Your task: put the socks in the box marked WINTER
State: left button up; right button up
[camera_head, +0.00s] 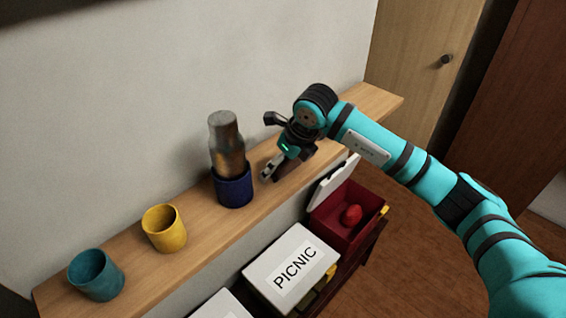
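My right gripper (267,146) is over the wooden shelf, its fingers spread apart with nothing seen between them. It is just right of a grey metallic bottle (227,140) that stands in a dark blue cup (234,190). I cannot tell whether it touches either one. No box marked WINTER can be read. An open dark red box (334,233) below the shelf has its white lid (335,182) raised. A rounded red thing (351,215) lies in it; I cannot tell if it is socks. No other socks show. My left gripper is out of view.
The shelf (196,246) runs along the wall, with a yellow cup (164,228) and a teal cup (96,275) on it. A closed box with a white PICNIC lid (270,260) is beside the red box. Another white lid (223,307) is cut off below.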

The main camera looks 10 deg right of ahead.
jog(key=c, duration=1)
jog(key=shift+r, duration=0.1)
jog(key=shift+c, duration=0.2)
